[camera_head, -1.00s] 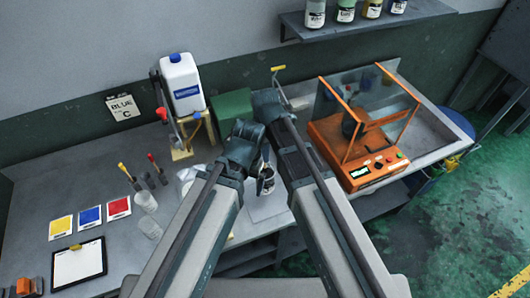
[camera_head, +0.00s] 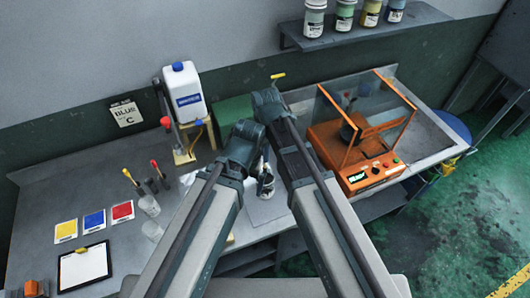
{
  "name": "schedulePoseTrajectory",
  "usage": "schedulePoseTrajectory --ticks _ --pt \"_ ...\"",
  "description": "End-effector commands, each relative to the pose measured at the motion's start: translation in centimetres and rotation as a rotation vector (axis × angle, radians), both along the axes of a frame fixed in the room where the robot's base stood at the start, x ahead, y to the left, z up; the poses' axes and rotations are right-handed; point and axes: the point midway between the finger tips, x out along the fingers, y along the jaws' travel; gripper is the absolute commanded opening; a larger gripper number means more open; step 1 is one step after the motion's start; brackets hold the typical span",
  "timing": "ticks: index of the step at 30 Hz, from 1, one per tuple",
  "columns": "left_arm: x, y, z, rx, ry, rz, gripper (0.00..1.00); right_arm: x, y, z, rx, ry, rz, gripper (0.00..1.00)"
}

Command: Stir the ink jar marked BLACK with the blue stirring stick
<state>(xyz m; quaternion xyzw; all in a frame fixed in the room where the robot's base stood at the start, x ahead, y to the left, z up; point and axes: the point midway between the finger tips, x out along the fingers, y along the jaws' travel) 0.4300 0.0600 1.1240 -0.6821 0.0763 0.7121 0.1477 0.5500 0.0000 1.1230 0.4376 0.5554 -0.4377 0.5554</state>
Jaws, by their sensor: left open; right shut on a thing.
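A jar with a pale label and dark parts (camera_head: 265,187) stands between my two forearms, partly hidden by them; its marking is not readable. My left gripper (camera_head: 246,143) is open, above and left of that jar; its fingertips are mostly hidden. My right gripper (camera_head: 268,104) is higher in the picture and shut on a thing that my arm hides. A yellow stick (camera_head: 127,173) and a red stick (camera_head: 154,164) stand in dark holders at left. I see no blue stick beside them or elsewhere.
Several jars (camera_head: 343,14) stand on the wall shelf (camera_head: 370,33). An orange machine with clear panels (camera_head: 350,173) is right of my arms. A white jug (camera_head: 184,92) stands at the back. Colour cards (camera_head: 94,219) and a clipboard (camera_head: 84,265) lie at left, with clear glasses (camera_head: 149,205) nearby.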

Motion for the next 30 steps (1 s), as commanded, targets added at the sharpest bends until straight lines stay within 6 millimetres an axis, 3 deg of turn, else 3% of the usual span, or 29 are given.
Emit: schedulePoseTrajectory --ticks 16,30 --pt "0.0 0.0 0.4 0.0 0.0 0.0 1.0 0.0 0.0 0.4 0.0 0.0 0.0 0.0" --pt "0.0 0.0 4.8 0.0 0.0 0.0 1.0 0.0 0.0 4.8 0.0 0.0 0.0 0.0"
